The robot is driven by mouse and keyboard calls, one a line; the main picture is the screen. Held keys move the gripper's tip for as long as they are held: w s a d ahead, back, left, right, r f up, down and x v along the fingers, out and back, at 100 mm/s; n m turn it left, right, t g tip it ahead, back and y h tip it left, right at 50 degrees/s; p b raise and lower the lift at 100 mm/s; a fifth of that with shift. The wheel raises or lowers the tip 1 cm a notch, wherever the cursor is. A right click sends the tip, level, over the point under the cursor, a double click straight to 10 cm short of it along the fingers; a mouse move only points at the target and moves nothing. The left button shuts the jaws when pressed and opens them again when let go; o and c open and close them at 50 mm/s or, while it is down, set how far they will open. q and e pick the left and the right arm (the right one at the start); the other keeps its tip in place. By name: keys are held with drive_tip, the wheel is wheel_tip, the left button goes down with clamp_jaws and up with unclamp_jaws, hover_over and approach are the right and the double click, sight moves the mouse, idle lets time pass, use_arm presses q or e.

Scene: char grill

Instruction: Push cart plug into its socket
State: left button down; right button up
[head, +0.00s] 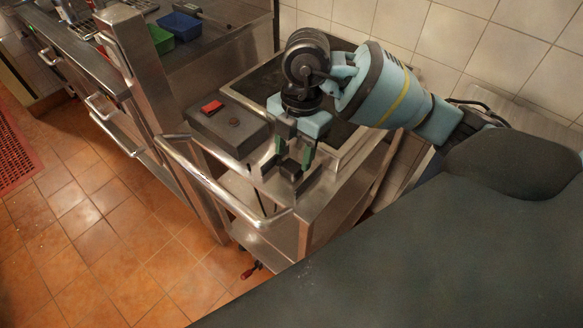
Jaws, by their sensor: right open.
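The steel cart (345,195) stands in the middle of the head view, with a tubular push handle (215,185) along its near left side. My right gripper (291,158) is open, pointing down at the cart's near edge, with green pads on its fingers. A small dark block shows at the fingertips; I cannot tell whether it is part of the gripper or a separate piece. A small red and black item (252,270) shows low by the cart's lower shelf; I cannot tell whether it is the plug. No socket can be made out clearly. My left gripper is out of view.
A dark grey box with a red switch (211,107) sits on the cart left of my right gripper. A steel counter with drawers stands at upper left, holding a green bin (160,40) and a blue bin (180,26).

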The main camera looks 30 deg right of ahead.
sight(292, 166)
wheel_tip(292, 166, down, 3)
drive_tip(key=shift+s+a+r, duration=0.1)
drive_tip(key=shift+a, duration=0.05)
drive_tip(key=shift+a+f, duration=0.1)
drive_tip(key=shift+f, duration=0.25)
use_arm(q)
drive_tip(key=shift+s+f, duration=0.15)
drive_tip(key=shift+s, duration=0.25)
use_arm(e)
drive_tip(key=c, duration=0.7)
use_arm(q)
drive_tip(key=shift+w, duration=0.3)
use_arm(e)
drive_tip(key=shift+r, duration=0.2)
